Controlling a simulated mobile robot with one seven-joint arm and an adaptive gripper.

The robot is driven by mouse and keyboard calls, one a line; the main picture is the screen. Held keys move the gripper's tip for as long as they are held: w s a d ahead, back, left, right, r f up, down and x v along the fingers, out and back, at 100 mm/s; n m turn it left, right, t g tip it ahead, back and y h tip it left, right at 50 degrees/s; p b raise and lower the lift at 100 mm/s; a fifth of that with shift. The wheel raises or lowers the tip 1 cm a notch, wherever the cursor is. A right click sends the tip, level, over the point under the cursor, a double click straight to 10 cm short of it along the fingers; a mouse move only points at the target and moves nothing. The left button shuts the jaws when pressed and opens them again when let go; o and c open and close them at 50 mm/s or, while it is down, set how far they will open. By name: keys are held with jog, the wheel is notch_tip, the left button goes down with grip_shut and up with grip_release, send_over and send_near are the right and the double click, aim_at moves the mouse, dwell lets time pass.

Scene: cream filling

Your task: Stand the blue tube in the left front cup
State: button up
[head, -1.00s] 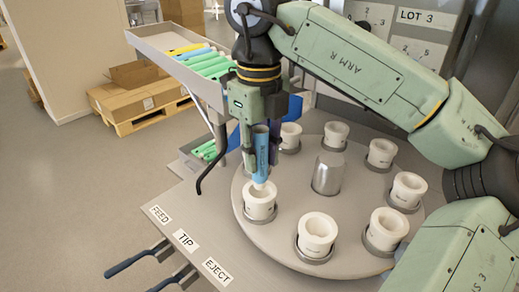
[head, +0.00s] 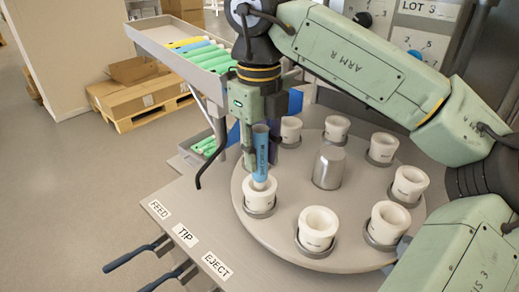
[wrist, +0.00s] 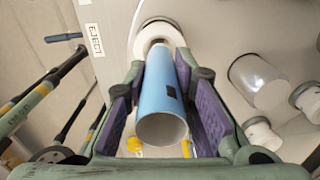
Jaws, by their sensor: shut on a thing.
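The blue tube (head: 261,155) is upright in my gripper (head: 254,135). My gripper is shut on its upper part. The left front cup (head: 259,201) is white and sits in a grey holder at the left front of the round table. The tube's lower end is at the cup's mouth and seems to be just inside the rim. In the wrist view the tube (wrist: 163,95) runs between the purple finger pads, and its far end overlaps the white cup ring (wrist: 176,38). How deep the tube is in the cup is hidden.
Several other white cups stand around the round table (head: 285,228), with a metal cylinder (head: 328,168) at its middle. A sloped tray (head: 157,40) of green, blue and yellow tubes is behind at left. Levers (head: 140,256) are at the front left.

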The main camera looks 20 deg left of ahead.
aim_at(259, 129)
jog(key=shift+f+b, duration=0.95)
jog(key=shift+f, duration=0.4)
jog(key=o, duration=0.8)
jog(key=shift+o, duration=0.2)
notch_tip(259, 129, up, 8)
jog(key=shift+s+r, duration=0.1)
